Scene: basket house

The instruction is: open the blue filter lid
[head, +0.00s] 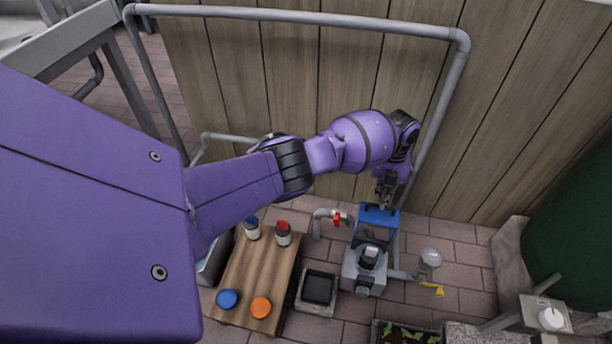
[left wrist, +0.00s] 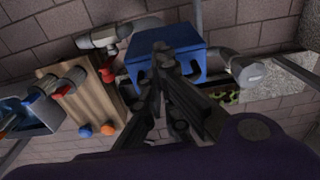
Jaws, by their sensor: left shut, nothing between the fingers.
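The blue filter lid (head: 379,214) is at the back of a grey filter unit (head: 364,276) on the brick floor. It appears raised, with a dark space below its front edge. My left gripper (head: 385,203) comes down from above, and its fingertips are at the lid's upper edge, shut and empty. In the left wrist view the blue lid (left wrist: 212,68) lies behind the shut fingers (left wrist: 162,50), which cover part of it. I cannot tell whether the fingers touch it. My right gripper is not in view.
A wooden table (head: 258,268) with bottles, a blue disc (head: 227,299) and an orange disc (head: 261,307) stands left of the filter. A pipe with a red valve (head: 337,218) and a yellow handle (head: 433,289) flank it. A plank wall (head: 250,80) rises behind.

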